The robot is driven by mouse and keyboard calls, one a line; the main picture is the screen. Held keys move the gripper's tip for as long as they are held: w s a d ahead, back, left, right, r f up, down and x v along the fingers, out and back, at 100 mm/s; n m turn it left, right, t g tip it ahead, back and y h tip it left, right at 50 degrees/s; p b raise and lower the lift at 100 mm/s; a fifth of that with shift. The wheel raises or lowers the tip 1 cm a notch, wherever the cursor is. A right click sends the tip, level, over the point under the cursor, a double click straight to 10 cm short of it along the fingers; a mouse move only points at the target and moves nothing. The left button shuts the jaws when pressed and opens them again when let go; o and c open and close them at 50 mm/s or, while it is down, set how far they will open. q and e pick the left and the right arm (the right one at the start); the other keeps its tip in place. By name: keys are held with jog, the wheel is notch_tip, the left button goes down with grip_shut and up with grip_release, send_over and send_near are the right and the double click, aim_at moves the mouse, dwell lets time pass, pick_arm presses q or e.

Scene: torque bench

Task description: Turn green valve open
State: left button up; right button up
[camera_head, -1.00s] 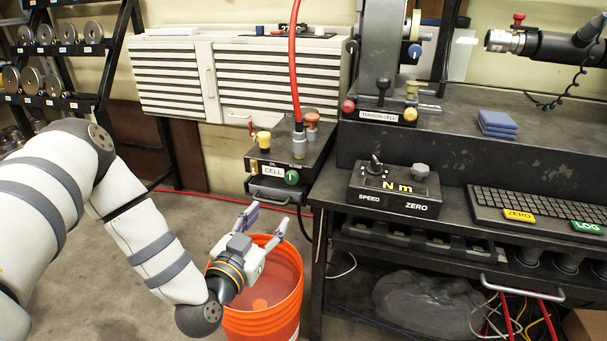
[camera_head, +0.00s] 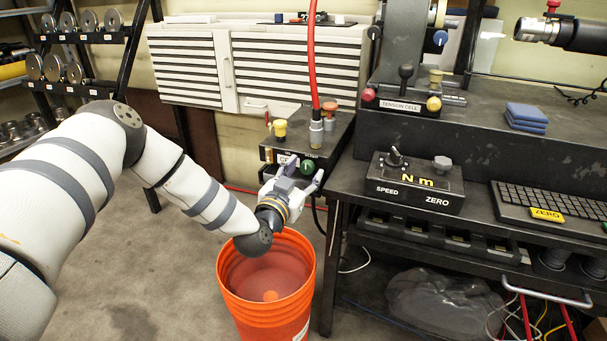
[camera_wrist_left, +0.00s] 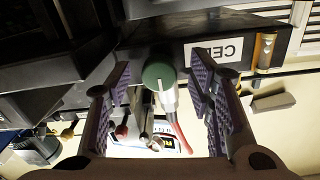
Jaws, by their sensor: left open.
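The green valve (camera_head: 307,167) is a round green knob on the front of the black cell box (camera_head: 340,130). In the left wrist view the green valve (camera_wrist_left: 158,74) appears ahead, between the purple-padded fingers and slightly above the middle. My left gripper (camera_head: 301,178) is open in front of the box's front face, with its fingers spread to either side of the knob's line. I cannot tell whether the pads touch the knob. In the wrist view a gap shows between each finger and the knob. My right gripper is not in view.
An orange bucket (camera_head: 235,300) stands on the floor below my left wrist. The dark bench (camera_head: 345,180) is close on the right. A red hose (camera_head: 312,50) rises from the cell box, beside yellow (camera_head: 280,128) and orange (camera_head: 330,107) knobs. Open floor lies left of the bucket.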

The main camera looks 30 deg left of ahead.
pick_arm(q)
grip_shut()
jog(key=shift+n, duration=0.3)
jog(key=n, duration=0.8)
jog(key=shift+d+f+n, duration=0.1)
jog(key=shift+n, duration=0.3)
jog(key=n, duration=0.4)
jog(key=shift+b, duration=0.4)
jog(key=shift+d+n+b, duration=0.15)
jog(key=shift+n+b, duration=0.15)
jog(key=shift+n, duration=1.9)
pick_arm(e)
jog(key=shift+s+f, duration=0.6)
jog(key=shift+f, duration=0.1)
